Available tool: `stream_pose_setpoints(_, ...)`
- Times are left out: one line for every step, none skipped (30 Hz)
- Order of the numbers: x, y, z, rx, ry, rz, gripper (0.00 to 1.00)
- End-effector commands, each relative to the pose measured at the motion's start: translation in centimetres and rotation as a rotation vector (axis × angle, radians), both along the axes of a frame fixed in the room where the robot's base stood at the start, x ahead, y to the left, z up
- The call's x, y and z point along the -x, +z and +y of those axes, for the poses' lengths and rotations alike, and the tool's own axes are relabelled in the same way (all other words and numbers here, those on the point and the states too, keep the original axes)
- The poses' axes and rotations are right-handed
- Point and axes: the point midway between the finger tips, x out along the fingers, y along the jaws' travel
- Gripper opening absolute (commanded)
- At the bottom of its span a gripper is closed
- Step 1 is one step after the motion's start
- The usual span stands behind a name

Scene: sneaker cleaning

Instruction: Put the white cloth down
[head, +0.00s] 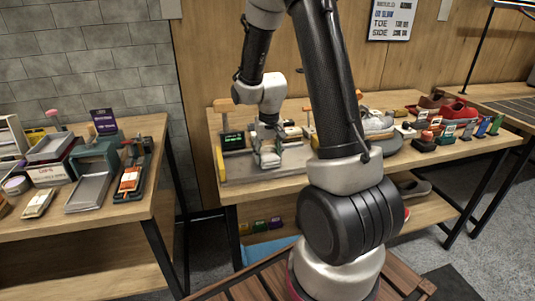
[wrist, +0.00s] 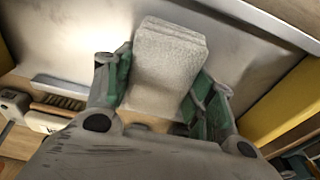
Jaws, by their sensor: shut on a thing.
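The white cloth (wrist: 168,62) is a thick folded pad between the two green-padded fingers of my gripper (wrist: 160,88) in the wrist view. My gripper is shut on it, and its far part sticks out past the fingertips over a pale grey surface (wrist: 90,25). In the head view my gripper (head: 267,158) points down low over the grey tray (head: 238,170) on the middle bench. I cannot tell whether the cloth touches the surface.
A brush (wrist: 58,104) lies at the left in the wrist view. A yellow block (wrist: 285,105) stands at the right. In the head view, a white sneaker (head: 377,124) and several small bottles stand right of my arm. A left table (head: 115,215) holds trays and boxes.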

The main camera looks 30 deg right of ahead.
Motion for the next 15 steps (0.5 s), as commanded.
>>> stream_pose_setpoints(-0.01, 0.04, 0.00, 0.000, 0.000, -0.001, 0.28)
stream_pose_setpoints(-0.03, 0.05, 0.00, 0.000, 0.000, -0.001, 0.28)
stream_pose_setpoints(-0.03, 0.05, 0.00, 0.000, 0.000, -0.001, 0.28)
stream_pose_setpoints(-0.03, 0.05, 0.00, 0.000, 0.000, -0.001, 0.28)
stream_pose_setpoints(-0.03, 0.04, 0.00, 0.000, 0.000, -0.001, 0.28)
stream_pose_setpoints(-0.02, -0.01, 0.00, 0.000, 0.000, 0.000, 0.28)
stream_pose_setpoints(-0.01, -0.09, 0.01, 0.000, 0.000, 0.000, 0.28)
stream_pose_setpoints(0.00, -0.18, 0.00, 0.000, 0.000, 0.000, 0.28)
stream_pose_setpoints(-0.01, -0.25, 0.00, 0.000, 0.000, 0.000, 0.56)
stream_pose_setpoints(-0.03, -0.22, 0.00, 0.000, 0.000, -0.001, 0.62)
stream_pose_setpoints(-0.03, -0.21, 0.00, 0.000, 0.000, -0.001, 0.67)
stream_pose_setpoints(-0.03, -0.21, 0.00, 0.000, 0.000, -0.001, 0.75)
stream_pose_setpoints(-0.03, -0.21, 0.00, 0.000, 0.000, -0.001, 0.76)
stream_pose_setpoints(-0.03, -0.21, 0.00, 0.000, 0.000, -0.001, 0.76)
stream_pose_setpoints(-0.03, -0.21, 0.00, 0.000, 0.000, -0.001, 0.76)
